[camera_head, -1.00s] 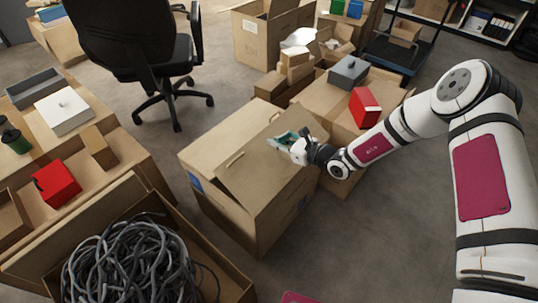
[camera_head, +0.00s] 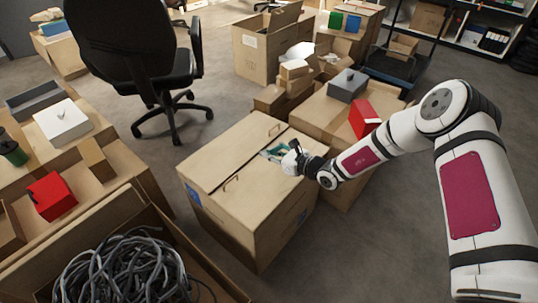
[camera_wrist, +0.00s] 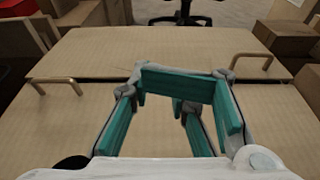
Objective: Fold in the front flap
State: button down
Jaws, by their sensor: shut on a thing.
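The brown carton (camera_head: 245,215) stands in the middle of the head view. Its two top flaps lie about level, with a thin dark seam between them. The near right flap (camera_head: 262,180) also shows in the wrist view (camera_wrist: 50,130), and the far left flap (camera_head: 215,160) lies beyond the seam (camera_wrist: 180,48). Each flap has a small handle. My gripper (camera_head: 272,152), with teal fingers, is low over the right flap near the seam. In the wrist view my gripper (camera_wrist: 178,85) is between the two handles. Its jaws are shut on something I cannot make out.
An open box of grey cables (camera_head: 130,270) stands at the lower left. Cartons with a red box (camera_head: 52,196) are at the left, and a black office chair (camera_head: 135,50) stands behind. Cartons with another red box (camera_head: 363,118) crowd the right side. Bare floor shows in front.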

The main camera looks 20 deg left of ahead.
notch_tip(320, 180, up, 7)
jog(key=p, duration=0.4)
jog(key=shift+r+p, duration=0.15)
jog(key=shift+p, duration=0.25)
jog(key=s+d+r+n+g, duration=0.1)
jog(key=s+r+n+g, duration=0.1)
jog(key=r+n, duration=0.35)
jog(key=s+d+r+n+g, duration=0.1)
jog(key=s+r+n, duration=0.1)
jog(key=r, duration=0.7)
jog(key=s+d+r+n+g+h, duration=0.2)
jog(key=s+d+r+n+g, duration=0.2)
jog(key=s+d+r+n, duration=0.6)
jog(key=s+d+r+n+t+h, duration=0.1)
jog(key=s+d+r+h, duration=0.25)
jog(key=s+d, duration=0.65)
jog(key=s+d+r+n+t+h, duration=0.1)
jog(key=s+d+r+n+h, duration=0.1)
jog(key=s+d+h, duration=0.55)
jog(key=s+d+r+n+t+h, duration=0.1)
jog(key=s+d+r, duration=0.1)
jog(key=s+d, duration=1.05)
notch_tip(320, 180, up, 23)
jog(key=t+p, duration=0.3)
jog(key=p, duration=1.8)
jog(key=shift+a+r, duration=0.2)
jog(key=shift+a, duration=0.25)
jog(key=shift+n, duration=0.25)
